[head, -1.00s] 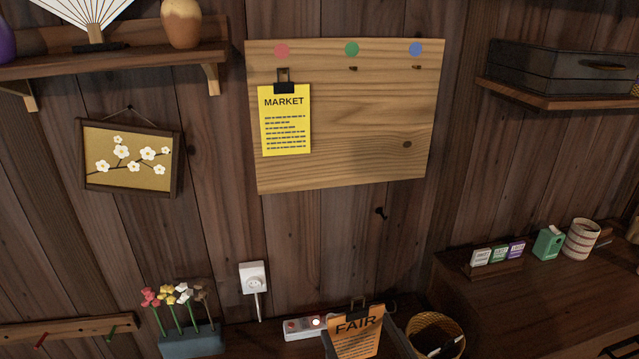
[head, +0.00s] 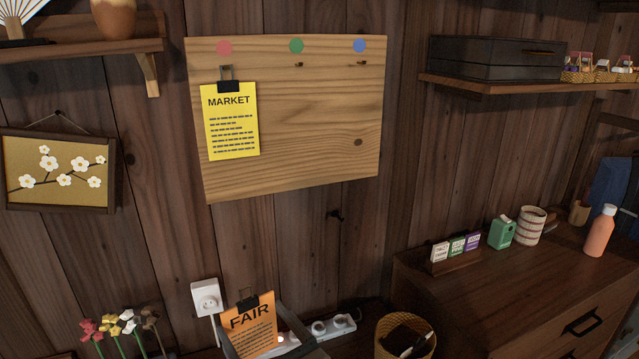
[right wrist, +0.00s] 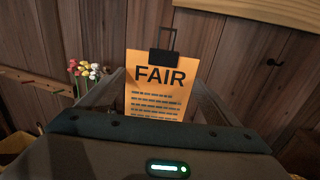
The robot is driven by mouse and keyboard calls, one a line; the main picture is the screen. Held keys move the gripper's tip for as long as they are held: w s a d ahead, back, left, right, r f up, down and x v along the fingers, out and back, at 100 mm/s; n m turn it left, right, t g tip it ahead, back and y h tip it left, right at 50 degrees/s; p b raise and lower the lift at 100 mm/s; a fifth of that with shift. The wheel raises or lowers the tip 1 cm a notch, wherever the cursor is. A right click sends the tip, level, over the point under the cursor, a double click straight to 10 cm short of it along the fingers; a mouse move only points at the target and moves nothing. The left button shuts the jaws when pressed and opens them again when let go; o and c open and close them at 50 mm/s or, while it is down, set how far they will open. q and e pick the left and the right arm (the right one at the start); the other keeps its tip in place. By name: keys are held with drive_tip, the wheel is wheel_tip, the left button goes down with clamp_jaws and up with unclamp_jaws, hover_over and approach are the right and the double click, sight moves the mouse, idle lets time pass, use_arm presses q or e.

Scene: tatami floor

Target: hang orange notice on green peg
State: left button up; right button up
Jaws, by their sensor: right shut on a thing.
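The orange notice (head: 252,322), headed FAIR, has a black clip with a wire loop at its top. My right gripper (head: 262,338) is shut on it, fingers at its two sides, low in front of the wall. The notice (right wrist: 160,88) stands upright and faces me in the right wrist view, its loop free. The green peg (head: 298,65) is a small dark peg under a green dot (head: 296,45) at the top middle of the wooden board (head: 300,130). It is bare, well above and right of the notice. My left gripper is out of view.
A yellow MARKET notice (head: 231,122) hangs under the red dot (head: 224,47). The peg under the blue dot (head: 360,45) is bare. A socket (head: 206,297), a power strip (head: 333,326) and a basket (head: 405,335) are low near the gripper. The wall below the board is mostly clear.

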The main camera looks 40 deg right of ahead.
drive_tip(key=shift+w+f, duration=0.2)
drive_tip(key=shift+w, duration=0.3)
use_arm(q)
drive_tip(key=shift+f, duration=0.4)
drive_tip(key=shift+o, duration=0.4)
